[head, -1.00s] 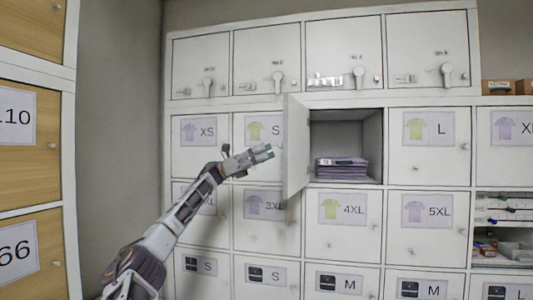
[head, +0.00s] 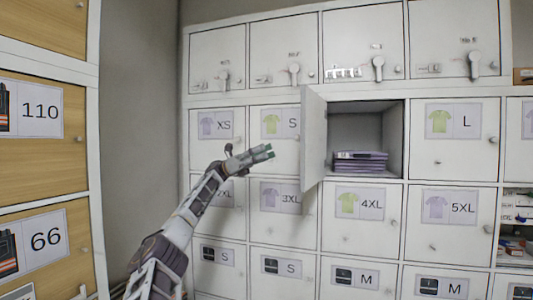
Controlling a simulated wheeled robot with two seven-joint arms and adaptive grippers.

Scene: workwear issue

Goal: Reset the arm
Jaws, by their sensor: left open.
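My left arm comes in from the lower left in the head view. My left gripper (head: 262,154) is open and empty, with green fingertips, in front of the S locker (head: 281,128). It is left of the open locker door (head: 313,140), apart from it as far as I can tell. The open compartment (head: 390,125) holds a stack of folded purple items (head: 360,162). My right gripper is not in the view.
White lockers with shirt labels fill the wall, including L (head: 455,130) and 4XL (head: 360,215). The open door sticks out into the room. A wooden-fronted cabinet (head: 45,170) stands at the left. A grey wall (head: 140,120) lies between.

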